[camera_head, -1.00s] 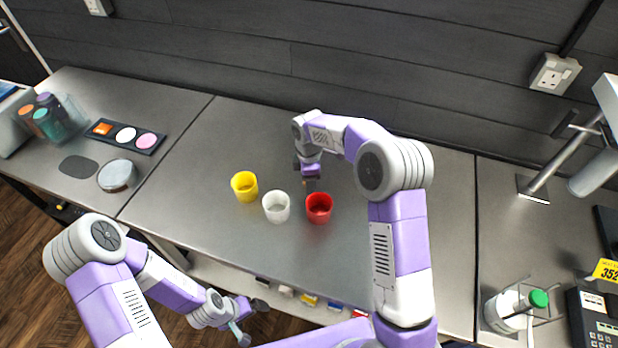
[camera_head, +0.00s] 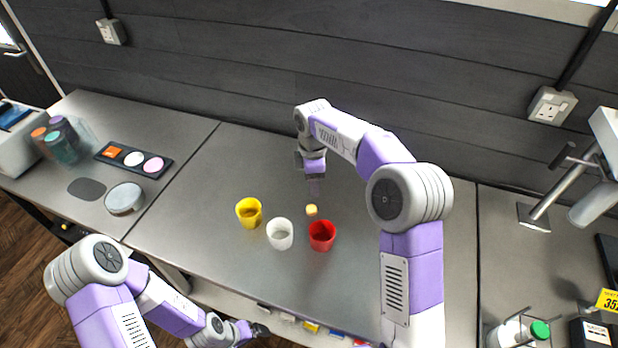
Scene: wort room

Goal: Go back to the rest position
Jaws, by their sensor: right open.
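My right gripper (camera_head: 315,187) points down over the table behind the cups, open. A small tan, cork-like piece (camera_head: 311,210) shows just below its fingertips, behind the gap between the white and red cups. I cannot tell whether the piece stands on the table or touches the fingers. A yellow cup (camera_head: 249,212), a white cup (camera_head: 280,234) and a red cup (camera_head: 322,236) stand upright in a row.
The table (camera_head: 215,235) is clear around the cups. At the left lie a dark tray with coloured discs (camera_head: 133,160), a round grey-topped dish (camera_head: 124,198) and tinted containers (camera_head: 62,146). A metal stand (camera_head: 560,180) and a green-capped bottle (camera_head: 518,332) are at the right.

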